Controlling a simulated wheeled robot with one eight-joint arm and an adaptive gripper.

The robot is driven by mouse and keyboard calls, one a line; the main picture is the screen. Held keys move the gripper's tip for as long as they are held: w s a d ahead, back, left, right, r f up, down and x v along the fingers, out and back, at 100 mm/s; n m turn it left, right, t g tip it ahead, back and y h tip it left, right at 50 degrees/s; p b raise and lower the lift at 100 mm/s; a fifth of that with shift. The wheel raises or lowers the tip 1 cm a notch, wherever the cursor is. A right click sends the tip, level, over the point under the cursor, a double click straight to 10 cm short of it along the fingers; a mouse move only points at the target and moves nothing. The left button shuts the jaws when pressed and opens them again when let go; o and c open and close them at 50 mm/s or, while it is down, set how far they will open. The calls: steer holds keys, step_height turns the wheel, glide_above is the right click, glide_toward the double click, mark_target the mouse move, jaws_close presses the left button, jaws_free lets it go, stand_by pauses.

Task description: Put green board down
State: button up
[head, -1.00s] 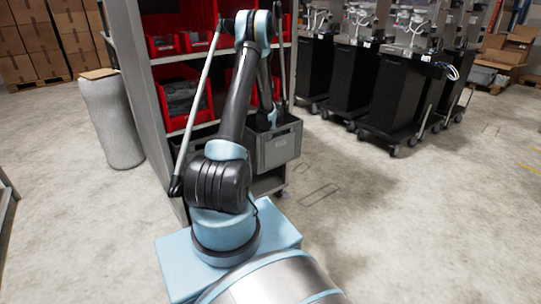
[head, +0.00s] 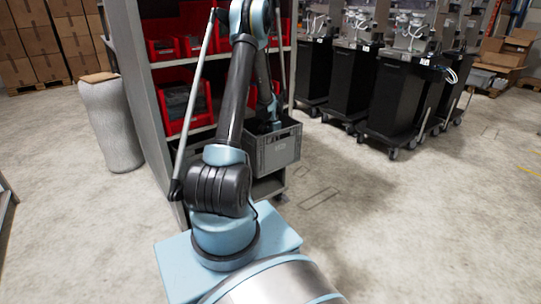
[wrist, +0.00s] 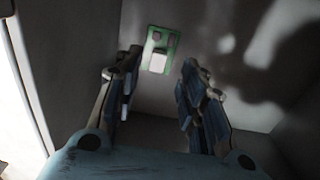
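The green board (wrist: 159,50) shows in the wrist view, small and flat, with a pale block and darker patches on it. It lies at the bottom of the grey crate (head: 282,151), just beyond my fingertips and apart from them. My gripper (wrist: 160,82) is open, with a clear gap between its two fingers and nothing in it. It points down into the crate. In the head view the crate front and my arm hide the board and most of the gripper.
The crate walls (wrist: 70,40) stand close around my gripper. The crate juts from a shelf rack with red bins (head: 187,105) above it. A row of black carts (head: 398,95) stands to the right. A pale cylinder (head: 110,125) stands to the left. The floor at the right front is clear.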

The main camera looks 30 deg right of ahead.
steer(key=shift+r, duration=2.8)
steer(key=a+r+n, duration=0.5)
steer(key=a+r, duration=0.8)
steer(key=s+a+r+n, duration=0.2)
steer(key=s+a+r, duration=0.2)
steer(key=a, duration=0.4)
steer(key=s+a+r+n, duration=0.2)
steer(key=s+a+r, duration=0.25)
steer(key=a, duration=0.35)
steer(key=s+a+n+t, duration=0.1)
steer(key=s+a+n, duration=0.3)
steer(key=s+a, duration=0.6)
steer(key=s+a+f+n, duration=0.2)
steer(key=s+a+f, duration=0.1)
steer(key=s, duration=0.3)
steer(key=s+a+f+n+t, duration=0.1)
steer(key=s+a+f+n, duration=0.1)
steer(key=s, duration=0.4)
steer(key=shift+s+a+f, duration=0.4)
steer(key=shift+a+f, duration=0.25)
steer(key=shift+a, duration=0.45)
